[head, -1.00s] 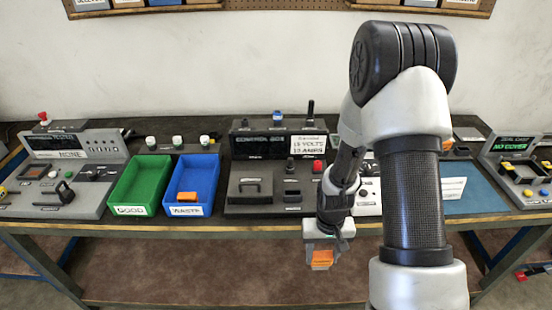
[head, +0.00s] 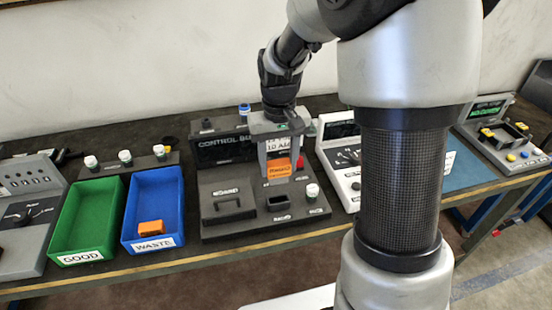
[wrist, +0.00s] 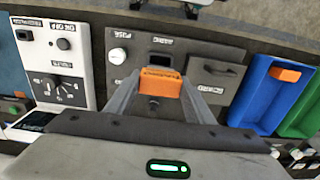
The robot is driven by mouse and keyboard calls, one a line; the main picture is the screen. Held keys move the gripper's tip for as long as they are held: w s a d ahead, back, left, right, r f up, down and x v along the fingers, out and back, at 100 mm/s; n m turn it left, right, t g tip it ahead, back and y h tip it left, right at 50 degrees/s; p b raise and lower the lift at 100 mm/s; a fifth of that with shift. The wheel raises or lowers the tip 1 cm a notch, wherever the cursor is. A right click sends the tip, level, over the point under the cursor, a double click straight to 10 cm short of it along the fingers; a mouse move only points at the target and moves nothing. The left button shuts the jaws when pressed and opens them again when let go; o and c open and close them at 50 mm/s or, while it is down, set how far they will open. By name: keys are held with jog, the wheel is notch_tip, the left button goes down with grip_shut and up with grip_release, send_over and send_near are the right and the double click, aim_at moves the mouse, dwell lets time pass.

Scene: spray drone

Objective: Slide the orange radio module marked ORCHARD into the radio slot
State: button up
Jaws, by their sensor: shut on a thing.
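My gripper (head: 279,160) is shut on an orange module (head: 279,169) and holds it in the air over the control box (head: 222,187). Dark lettering shows on the module, but it is too small to read surely. In the wrist view the module (wrist: 160,84) sits between the fingertips. A dark rectangular slot (head: 278,203) is in the box's top, below and a little in front of the module in the head view. The slot (wrist: 161,68) also shows just beyond the module in the wrist view. The module appears apart from it.
The box has a handle (head: 228,204) left of the slot and a white knob (head: 312,191) to its right. A blue WASTE bin (head: 153,195) holding another orange module (head: 151,227) and a green GOOD bin (head: 88,217) stand left. A white meter panel (head: 343,165) stands right.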

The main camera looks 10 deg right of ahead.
aim_at(279, 183)
jog(key=shift+s, duration=0.2)
jog(key=shift+w+f+b, duration=0.1)
jog(key=shift+f+b, duration=1.85)
jog(key=shift+f, duration=0.95)
jog(key=shift+f+b, duration=1.25)
jog(key=shift+f, duration=0.75)
jog(key=o, duration=1.5)
notch_tip(279, 183, up, 17)
jog(key=shift+r+p, duration=0.2)
jog(key=shift+p, duration=1)
